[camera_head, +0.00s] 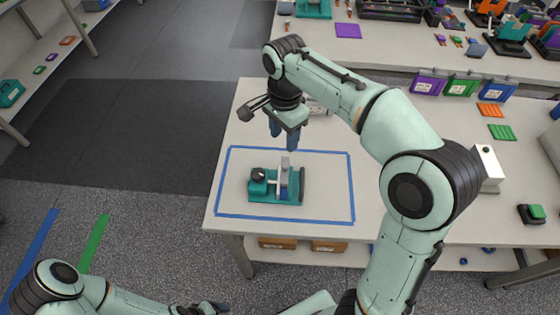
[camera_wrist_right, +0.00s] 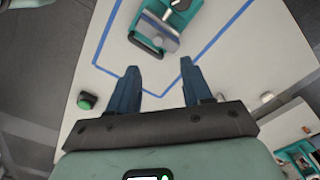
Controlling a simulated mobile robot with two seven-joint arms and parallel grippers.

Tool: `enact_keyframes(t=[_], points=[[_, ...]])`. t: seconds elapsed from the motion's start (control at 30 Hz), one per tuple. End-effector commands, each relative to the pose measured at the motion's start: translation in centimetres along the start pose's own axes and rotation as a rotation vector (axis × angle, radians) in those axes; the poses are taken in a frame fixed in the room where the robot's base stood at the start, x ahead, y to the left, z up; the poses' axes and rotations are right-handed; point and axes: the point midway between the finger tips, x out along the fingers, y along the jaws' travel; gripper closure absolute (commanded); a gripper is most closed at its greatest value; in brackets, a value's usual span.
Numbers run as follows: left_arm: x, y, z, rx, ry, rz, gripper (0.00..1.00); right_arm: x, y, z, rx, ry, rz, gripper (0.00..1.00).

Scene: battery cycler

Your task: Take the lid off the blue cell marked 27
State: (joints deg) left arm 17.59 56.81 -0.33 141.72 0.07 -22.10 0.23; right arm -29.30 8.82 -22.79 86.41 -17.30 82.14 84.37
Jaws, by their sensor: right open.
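A teal fixture (camera_head: 262,192) stands on the white table inside a blue tape outline. A small blue part (camera_head: 284,192), which may be the cell, sits in it beneath a grey upright piece (camera_head: 285,171). No number is readable, and I cannot tell a separate lid. My right gripper (camera_head: 284,140) is open and empty, above and behind the fixture, apart from it. In the right wrist view, its two blue fingers (camera_wrist_right: 160,78) are spread, with the fixture (camera_wrist_right: 148,44) beyond them, partly cut off by the top edge. My left gripper (camera_head: 214,308) is low at the bottom edge.
Blue tape (camera_head: 222,178) outlines the work area, with bare tabletop around the fixture. Labelled purple (camera_head: 426,84), green (camera_head: 461,86) and blue bins stand at the back right. A white device (camera_head: 489,170) and a green button box (camera_head: 531,213) are to the right.

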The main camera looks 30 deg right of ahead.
Motion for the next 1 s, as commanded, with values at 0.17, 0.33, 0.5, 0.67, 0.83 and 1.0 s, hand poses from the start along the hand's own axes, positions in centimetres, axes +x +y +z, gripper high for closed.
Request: enact_keyframes(t=[0.17,0.33,0.5,0.67,0.83,1.0], points=[[1.1,-0.7,0.9,-0.005,-0.012,-0.004,0.30,4.1,0.2,0.0,0.000,-0.001,0.008,0.51],[1.4,-0.9,1.1,-0.005,-0.014,-0.005,0.30,6.1,0.1,0.0,0.000,0.000,0.004,0.51],[1.5,-0.9,1.1,-0.005,-0.014,-0.005,0.30,7.1,0.1,-0.1,-0.001,0.000,0.004,0.51],[1.6,-1.0,1.2,-0.006,-0.015,-0.005,0.30,9.6,0.1,-0.3,0.001,0.000,0.006,0.51],[1.9,-1.1,1.3,-0.006,-0.017,-0.006,0.30,11.4,0.1,-0.2,-0.001,-0.001,0.004,0.51],[1.8,-1.1,1.3,-0.006,-0.017,-0.006,0.30,11.6,0.1,-0.3,-0.001,-0.001,0.002,0.51]])
